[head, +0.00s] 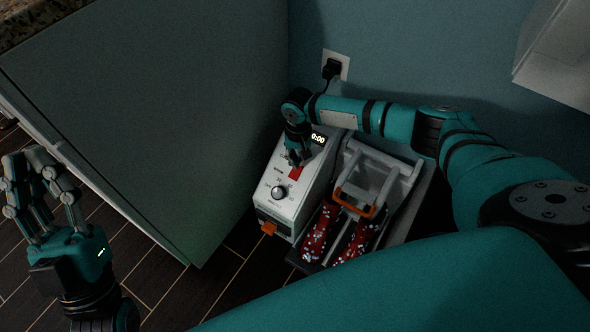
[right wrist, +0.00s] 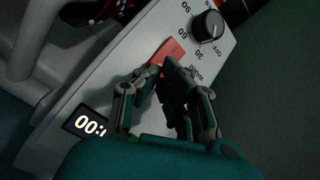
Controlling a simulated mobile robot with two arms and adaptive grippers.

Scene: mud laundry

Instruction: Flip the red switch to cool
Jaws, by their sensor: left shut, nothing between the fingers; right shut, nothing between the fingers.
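The red switch (head: 296,173) is on the sloping top panel of a white boot dryer unit (head: 314,198), between its display and its round knob. In the right wrist view the red switch (right wrist: 168,49) shows just beyond my right fingertips, with part of it hidden behind them. My right gripper (head: 297,160) is shut and empty, pointing down at the panel at the switch's edge. In the right wrist view its fingertips (right wrist: 166,72) look very close to the switch; I cannot tell if they touch. My left gripper (head: 48,185) is shut and empty, far to the left.
The dryer's knob (head: 279,192) and lit display (head: 318,138) flank the switch. A rack (head: 383,170) with red patterned boots (head: 320,232) stands to the right. A cabinet (head: 150,110) is on the left. A wall outlet (head: 335,66) with a plug is behind.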

